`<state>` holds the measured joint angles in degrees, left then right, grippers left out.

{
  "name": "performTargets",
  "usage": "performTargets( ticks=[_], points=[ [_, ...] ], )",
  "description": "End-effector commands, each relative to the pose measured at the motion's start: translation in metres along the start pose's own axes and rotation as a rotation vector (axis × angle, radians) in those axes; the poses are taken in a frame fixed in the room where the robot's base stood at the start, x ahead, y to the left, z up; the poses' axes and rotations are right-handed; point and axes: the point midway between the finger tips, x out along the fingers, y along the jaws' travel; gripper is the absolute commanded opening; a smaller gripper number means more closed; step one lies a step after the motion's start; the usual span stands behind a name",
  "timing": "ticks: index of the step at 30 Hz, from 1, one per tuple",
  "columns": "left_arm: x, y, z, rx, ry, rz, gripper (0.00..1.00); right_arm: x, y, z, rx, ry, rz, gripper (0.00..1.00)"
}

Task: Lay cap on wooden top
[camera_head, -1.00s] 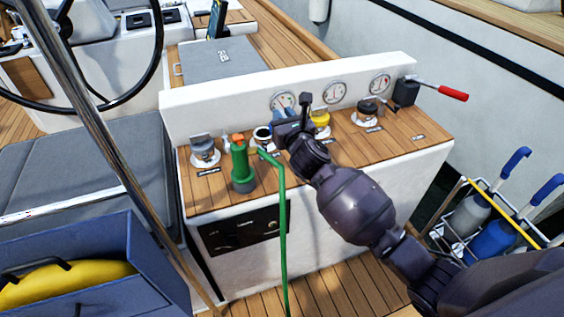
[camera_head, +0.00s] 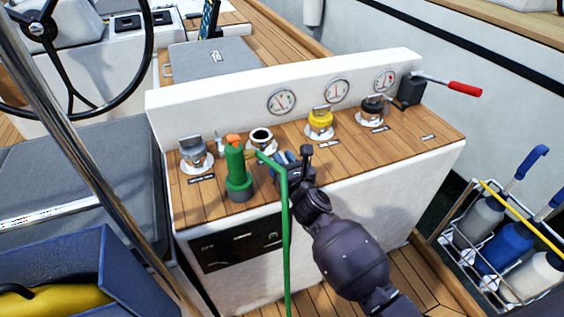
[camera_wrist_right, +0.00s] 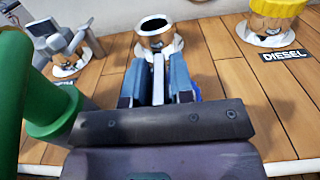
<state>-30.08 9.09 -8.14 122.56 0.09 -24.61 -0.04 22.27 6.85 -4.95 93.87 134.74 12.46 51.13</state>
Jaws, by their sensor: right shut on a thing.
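The wooden top (camera_head: 345,155) is the slatted surface of the white console; it also shows in the right wrist view (camera_wrist_right: 232,88). My right gripper (camera_head: 288,163) is over its front part, right of the green hose nozzle. It is shut on the cap (camera_wrist_right: 197,91), whose pale upright grip shows between the fingers (camera_wrist_right: 158,78). Only a little of the cap's blue edge shows; the fingers hide the rest. I cannot tell whether the cap touches the wood. An open, uncapped filler neck (camera_head: 261,140) stands behind the gripper, also in the wrist view (camera_wrist_right: 155,32). My left gripper is not in view.
The green nozzle (camera_head: 238,172) stands close left of the gripper, its hose (camera_head: 286,240) hanging in front. A grey-capped filler (camera_head: 194,153), yellow diesel cap (camera_head: 320,122) and black cap (camera_head: 372,109) line the back. Bare wood lies to the right.

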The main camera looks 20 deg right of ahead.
Motion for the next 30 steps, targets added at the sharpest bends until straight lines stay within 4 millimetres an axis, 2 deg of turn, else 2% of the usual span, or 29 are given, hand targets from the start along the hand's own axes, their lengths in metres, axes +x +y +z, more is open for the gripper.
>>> performTargets(
  ticks=[1, 8, 14, 15, 19, 27, 30],
  points=[
    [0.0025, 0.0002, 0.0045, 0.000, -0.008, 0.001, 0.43, -0.0004, 0.0007, -0.0087, 0.002, 0.004, 0.001, 0.00],
    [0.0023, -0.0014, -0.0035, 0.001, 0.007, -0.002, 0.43, 0.0004, 0.0002, -0.0033, 0.000, -0.003, 0.000, 0.00],
    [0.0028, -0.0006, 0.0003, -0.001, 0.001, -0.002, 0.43, 0.0002, 0.0002, -0.0088, 0.001, -0.001, 0.000, 0.00],
    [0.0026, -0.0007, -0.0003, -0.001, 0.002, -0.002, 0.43, 0.0002, 0.0000, -0.0084, 0.000, -0.001, 0.000, 0.27],
    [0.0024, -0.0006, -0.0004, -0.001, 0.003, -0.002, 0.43, 0.0002, 0.0001, -0.0077, 0.000, -0.002, 0.000, 0.47],
    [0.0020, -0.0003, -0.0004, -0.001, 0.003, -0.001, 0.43, 0.0003, 0.0001, -0.0070, 0.000, -0.002, 0.000, 0.48],
    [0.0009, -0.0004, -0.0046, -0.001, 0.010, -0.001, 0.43, 0.0005, 0.0002, -0.0007, 0.000, -0.005, 0.001, 0.48]
  ],
)
